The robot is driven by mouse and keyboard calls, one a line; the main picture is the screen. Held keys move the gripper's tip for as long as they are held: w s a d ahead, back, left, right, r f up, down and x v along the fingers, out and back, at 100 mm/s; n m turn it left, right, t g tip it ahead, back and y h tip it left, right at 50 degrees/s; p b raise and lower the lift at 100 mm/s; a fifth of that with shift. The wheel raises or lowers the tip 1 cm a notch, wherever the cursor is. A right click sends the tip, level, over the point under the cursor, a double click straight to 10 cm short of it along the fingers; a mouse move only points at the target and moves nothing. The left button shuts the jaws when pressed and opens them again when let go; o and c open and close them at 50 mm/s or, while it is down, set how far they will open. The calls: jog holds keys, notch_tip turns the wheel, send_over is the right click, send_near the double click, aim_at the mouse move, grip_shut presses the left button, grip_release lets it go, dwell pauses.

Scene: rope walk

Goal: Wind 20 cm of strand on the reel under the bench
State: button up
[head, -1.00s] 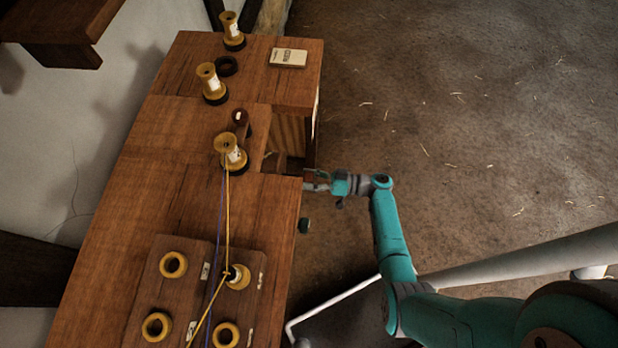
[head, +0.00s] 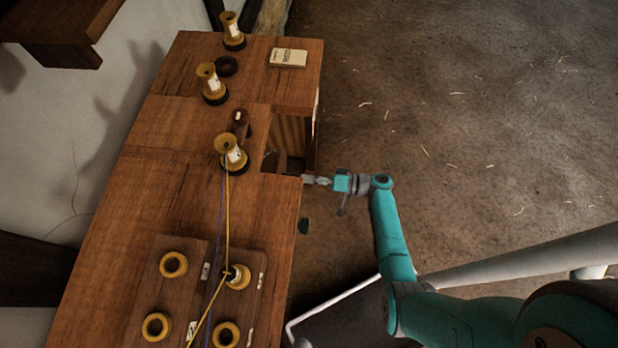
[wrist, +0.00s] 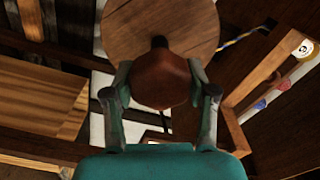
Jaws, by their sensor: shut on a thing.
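In the wrist view the reel shows as a round wooden disc (wrist: 160,28), with a dark brown handle (wrist: 160,82) standing out in front of it. My gripper (wrist: 160,88) is shut on this handle, one finger on each side. A yellow and blue strand (wrist: 240,38) runs off to the right behind the disc. In the head view my gripper (head: 312,181) is at the right side of the bench (head: 150,200), beside its open bay. The bench hides the reel there. A yellow strand (head: 228,220) and a blue strand (head: 219,225) run along the bench top.
Yellow spools (head: 213,80) stand along the bench top, near a cream box (head: 288,58). Wooden blocks with yellow rings (head: 173,264) lie at the near end. Bench woodwork (wrist: 40,100) closes around the gripper. The floor (head: 480,120) to the right is open.

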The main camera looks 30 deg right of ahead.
jog(key=m, duration=0.4)
jog(key=shift+m, duration=0.4)
jog(key=m, duration=1)
jog(key=shift+m, duration=0.4)
jog(key=shift+f+m, duration=0.1)
jog(key=shift+m, duration=2.5)
jog(key=o, duration=1.2)
jog(key=v, duration=1.2)
